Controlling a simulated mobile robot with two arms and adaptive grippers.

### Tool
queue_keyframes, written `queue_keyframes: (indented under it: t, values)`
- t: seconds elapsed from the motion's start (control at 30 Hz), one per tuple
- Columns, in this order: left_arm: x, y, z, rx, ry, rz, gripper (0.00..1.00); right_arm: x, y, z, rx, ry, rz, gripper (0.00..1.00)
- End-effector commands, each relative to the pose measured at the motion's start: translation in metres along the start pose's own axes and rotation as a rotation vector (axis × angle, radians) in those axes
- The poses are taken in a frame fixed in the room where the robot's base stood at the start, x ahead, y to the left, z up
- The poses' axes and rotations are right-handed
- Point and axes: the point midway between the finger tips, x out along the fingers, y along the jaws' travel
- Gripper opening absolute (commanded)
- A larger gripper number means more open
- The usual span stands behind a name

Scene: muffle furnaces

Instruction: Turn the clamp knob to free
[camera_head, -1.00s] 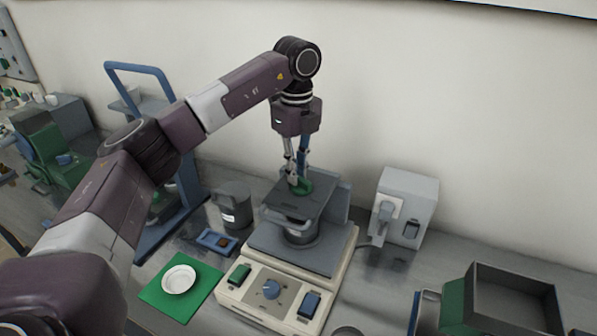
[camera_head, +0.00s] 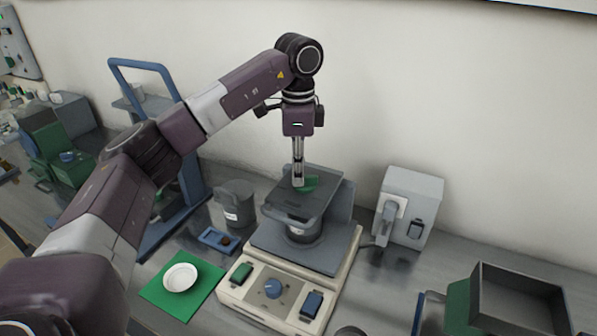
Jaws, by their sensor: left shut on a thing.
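The green clamp knob (camera_head: 309,183) sits on top of the grey clamp plate (camera_head: 300,205) of the cream shaker-like machine. My left gripper (camera_head: 298,182) points straight down from above and is shut on the knob; its fingers hide part of it. A dark cylindrical vessel (camera_head: 303,231) stands under the plate, on the machine's grey platform (camera_head: 285,248). The machine's front panel has a blue dial (camera_head: 273,288), a green switch (camera_head: 241,272) and a blue switch (camera_head: 312,304). My right gripper is not in view.
A grey box with a switch (camera_head: 408,205) stands right of the machine. A grey jar (camera_head: 236,203), a small blue tray (camera_head: 218,239) and a white dish (camera_head: 180,277) on a green mat (camera_head: 150,291) are to the left. A blue frame (camera_head: 191,180) stands behind my arm.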

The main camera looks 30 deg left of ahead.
Motion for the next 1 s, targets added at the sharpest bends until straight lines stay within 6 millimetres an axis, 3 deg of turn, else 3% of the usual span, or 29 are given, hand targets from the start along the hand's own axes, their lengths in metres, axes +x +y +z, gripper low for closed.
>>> queue_keyframes:
  t: [0.77, 0.8, 0.93, 1.0]
  values:
    - [-0.0010, 0.0007, 0.0000, -0.099, 0.002, -0.002, 0.00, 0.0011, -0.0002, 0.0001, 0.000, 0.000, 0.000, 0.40]
    - [-0.0010, 0.0007, 0.0000, -0.099, 0.002, -0.002, 0.15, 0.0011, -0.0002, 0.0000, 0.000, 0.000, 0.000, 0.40]
    - [-0.0007, 0.0009, 0.0000, -0.098, 0.001, -0.002, 0.28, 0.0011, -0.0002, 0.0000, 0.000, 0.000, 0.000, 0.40]
    - [-0.0005, 0.0011, 0.0000, -0.098, 0.001, -0.001, 0.28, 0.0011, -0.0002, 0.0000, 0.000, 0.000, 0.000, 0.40]
